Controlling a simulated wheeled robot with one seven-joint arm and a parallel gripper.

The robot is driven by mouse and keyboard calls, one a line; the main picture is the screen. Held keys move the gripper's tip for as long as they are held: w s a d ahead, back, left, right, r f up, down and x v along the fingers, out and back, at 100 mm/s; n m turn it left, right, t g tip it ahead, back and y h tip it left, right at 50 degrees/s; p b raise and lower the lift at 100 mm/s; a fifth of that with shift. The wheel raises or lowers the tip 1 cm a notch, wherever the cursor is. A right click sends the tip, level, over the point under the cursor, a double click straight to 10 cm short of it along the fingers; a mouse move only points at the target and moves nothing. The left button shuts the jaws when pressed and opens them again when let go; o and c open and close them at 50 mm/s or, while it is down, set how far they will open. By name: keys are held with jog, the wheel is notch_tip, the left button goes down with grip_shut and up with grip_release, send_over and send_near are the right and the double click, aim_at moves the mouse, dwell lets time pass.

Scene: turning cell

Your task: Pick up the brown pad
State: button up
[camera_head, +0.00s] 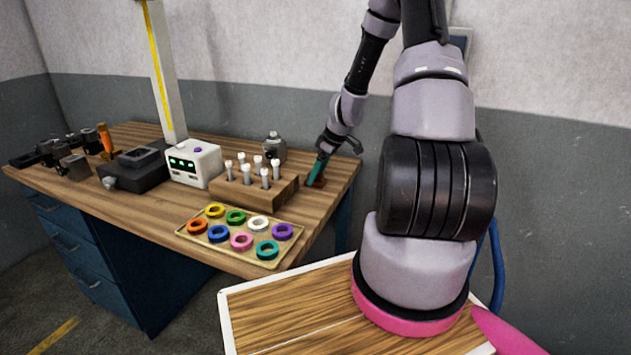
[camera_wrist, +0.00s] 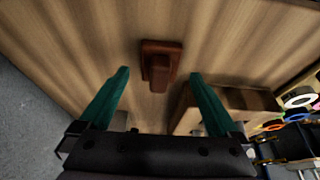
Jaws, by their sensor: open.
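The brown pad (camera_wrist: 161,62) lies on the wooden bench top (camera_wrist: 75,40) in the wrist view, a reddish-brown block with a raised strip along its middle. My gripper (camera_wrist: 162,74) is open, with one teal finger to each side of the pad's line and the pad between and just beyond the fingertips. The jaws look empty. In the head view the pad (camera_head: 316,182) shows small at the bench's right end, partly covered by my gripper (camera_head: 318,170), which points down over it. I cannot tell the exact height gap.
A wooden block with several white-topped pegs (camera_head: 253,190) stands left of my gripper; its edge (camera_wrist: 235,98) shows beside the right finger. A tray of coloured rings (camera_head: 240,251) lies in front. A small grey device (camera_head: 273,150) stands behind. The bench's right edge is close.

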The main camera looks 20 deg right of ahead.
jog(key=shift+x, duration=0.85)
grip_shut()
jog(key=shift+r, duration=5.05)
